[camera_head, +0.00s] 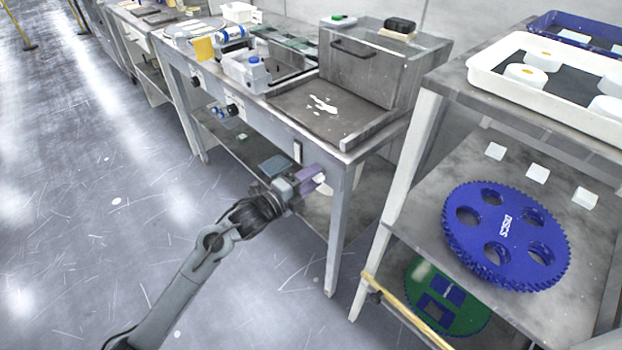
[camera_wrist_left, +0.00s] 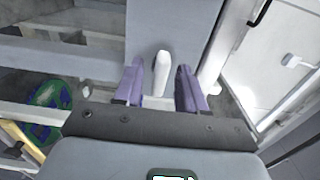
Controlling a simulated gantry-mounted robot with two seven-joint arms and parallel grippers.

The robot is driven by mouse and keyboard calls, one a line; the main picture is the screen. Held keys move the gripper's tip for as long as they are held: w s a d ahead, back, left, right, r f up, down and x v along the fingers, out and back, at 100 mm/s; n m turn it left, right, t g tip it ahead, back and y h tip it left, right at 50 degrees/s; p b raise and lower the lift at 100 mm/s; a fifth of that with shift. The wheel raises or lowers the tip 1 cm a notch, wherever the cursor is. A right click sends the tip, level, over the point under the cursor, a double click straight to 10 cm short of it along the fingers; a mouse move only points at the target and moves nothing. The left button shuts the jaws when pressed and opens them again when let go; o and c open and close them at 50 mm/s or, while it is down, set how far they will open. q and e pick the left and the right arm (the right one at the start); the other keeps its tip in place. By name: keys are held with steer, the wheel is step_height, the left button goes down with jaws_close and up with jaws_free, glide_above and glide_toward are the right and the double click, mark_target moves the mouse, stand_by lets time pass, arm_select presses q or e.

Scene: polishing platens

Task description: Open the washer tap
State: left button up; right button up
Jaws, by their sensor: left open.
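A white lever-like piece, which looks like the washer tap (camera_wrist_left: 161,72), stands out from the grey front of the bench in the left wrist view. My left gripper (camera_head: 311,181) is open at the front right of the metal bench, below its top edge. In the left wrist view its two purple fingers stand on either side of the white piece, with a visible gap on each side. In the head view the gripper mostly hides the tap. My right gripper is in neither view.
A green disc (camera_head: 425,272) lies lower. The floor at left is clear.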

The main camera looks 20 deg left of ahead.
arm_select(q)
steer(key=shift+c, duration=0.4)
jaws_close()
steer(key=shift+s, duration=0.1)
